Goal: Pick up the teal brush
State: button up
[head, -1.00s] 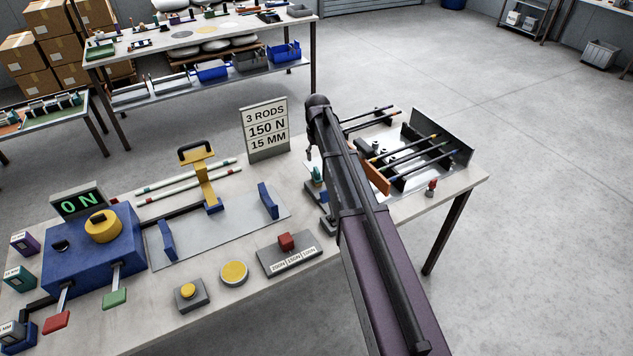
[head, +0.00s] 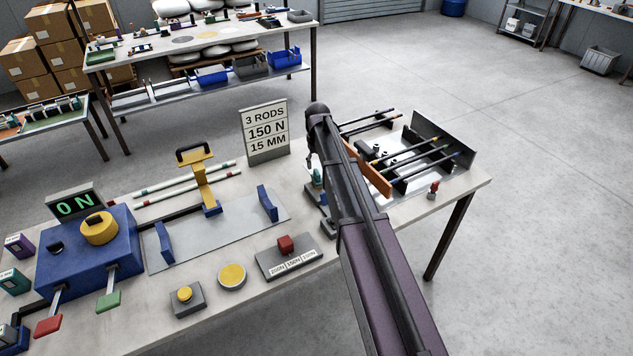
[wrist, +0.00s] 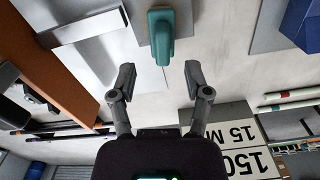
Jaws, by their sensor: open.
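The teal brush (head: 317,178) stands near the middle of the bench, just left of my arm and partly hidden by it. In the wrist view the teal brush (wrist: 163,38) is at the top centre, over a grey base. My gripper (wrist: 158,76) is open and empty, with its two fingers spread to either side below the brush in the picture. The brush lies beyond the fingertips, and I see no contact. In the head view the fingers are mostly hidden by my arm.
A sign (head: 266,130) reading 3 rods, 150 N, 15 mm stands left of my arm. An orange panel (head: 374,178) and a rack with several rods (head: 415,152) are to the right. A blue machine (head: 88,252) and a yellow-handled press (head: 203,180) stand left.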

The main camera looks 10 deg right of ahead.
aim_at(317, 172)
jog(key=shift+s+a+f+b, duration=0.1)
jog(key=shift+s+f+b, duration=0.1)
jog(key=shift+f+b, duration=1.65)
jog(key=shift+f, duration=0.25)
jog(key=shift+c, duration=0.2)
grip_shut()
